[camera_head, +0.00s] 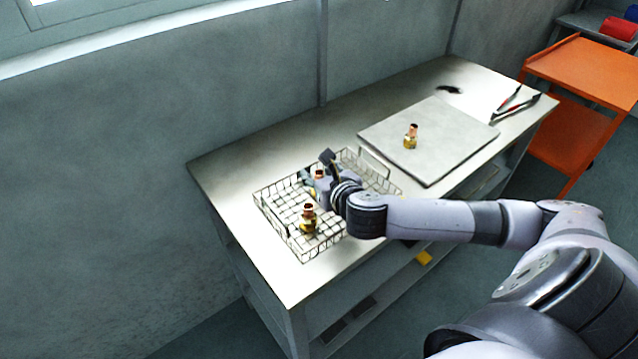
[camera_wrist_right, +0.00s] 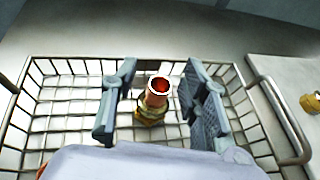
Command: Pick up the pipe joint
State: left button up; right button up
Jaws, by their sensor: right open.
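A copper-and-brass pipe joint (camera_head: 320,174) stands in the wire basket (camera_head: 268,208). In the right wrist view the pipe joint (camera_wrist_right: 153,101) is upright, with its open copper end toward the camera. My right gripper (camera_head: 316,169) is over the basket; in the wrist view the gripper (camera_wrist_right: 158,104) is open, with one finger on each side of this joint and visible gaps. A second pipe joint (camera_head: 309,218) stands in the basket's near-left part. A third pipe joint (camera_head: 411,137) stands on the grey board (camera_head: 440,160). My left gripper is not seen.
The basket's wire walls (camera_wrist_right: 70,66) surround the joint. The workbench (camera_head: 232,172) has bare room left of the basket. An orange cart (camera_head: 585,70) stands beyond.

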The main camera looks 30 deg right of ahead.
jog(key=shift+c, duration=0.5)
grip_shut()
